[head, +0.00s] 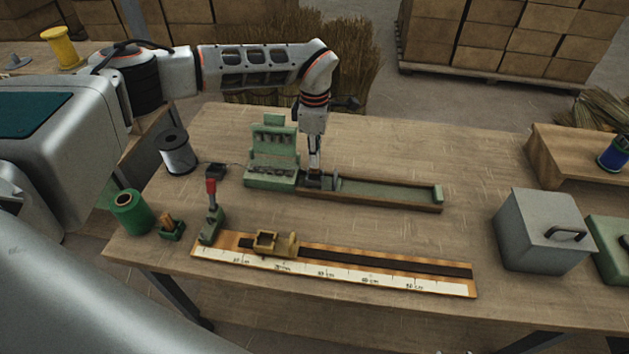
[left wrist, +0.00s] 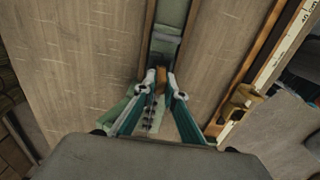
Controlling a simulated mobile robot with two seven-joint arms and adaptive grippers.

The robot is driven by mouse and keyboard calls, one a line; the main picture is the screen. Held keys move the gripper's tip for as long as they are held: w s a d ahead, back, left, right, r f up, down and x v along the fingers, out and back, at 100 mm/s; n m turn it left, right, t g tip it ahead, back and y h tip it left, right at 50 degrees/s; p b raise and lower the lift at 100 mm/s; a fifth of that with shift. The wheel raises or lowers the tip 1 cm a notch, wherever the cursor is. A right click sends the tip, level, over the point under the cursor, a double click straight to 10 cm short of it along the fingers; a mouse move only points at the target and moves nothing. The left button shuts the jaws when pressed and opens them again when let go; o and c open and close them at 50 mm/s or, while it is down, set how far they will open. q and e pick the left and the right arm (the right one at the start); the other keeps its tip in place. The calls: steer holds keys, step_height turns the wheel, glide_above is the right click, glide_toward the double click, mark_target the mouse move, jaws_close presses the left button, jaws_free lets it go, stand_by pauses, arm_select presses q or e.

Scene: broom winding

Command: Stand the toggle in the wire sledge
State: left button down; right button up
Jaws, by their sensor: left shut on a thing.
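My left gripper (head: 314,177) points down over the left end of the long green tray (head: 385,190). In the left wrist view its fingertips (left wrist: 160,80) are closed on a small brown piece (left wrist: 160,83), which looks like the toggle; in the head view the fingers hide it. A dark grey block (head: 328,184), which looks like the wire sledge, sits in the tray right at the fingertips. In the left wrist view a grey-green part (left wrist: 165,46) lies just beyond them. I cannot tell whether the brown piece touches or stands in the sledge. My right gripper is out of view.
A green rack (head: 272,155) stands close left of the gripper. In front lies a ruler board (head: 380,272) with a wooden slider (head: 265,242) and a red-handled clamp (head: 211,195). Spools stand at left, a grey box (head: 540,230) at right. The table behind the tray is clear.

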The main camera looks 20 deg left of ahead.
mark_target(315, 172)
arm_select(q)
steer(key=shift+f+b, duration=0.35)
steer(key=shift+f, duration=0.6)
steer(key=shift+f, duration=0.65)
steer(key=c, duration=2)
jaws_free()
steer(key=shift+r, duration=0.25)
step_height(315, 172, up, 12)
steer(key=shift+f, duration=0.2)
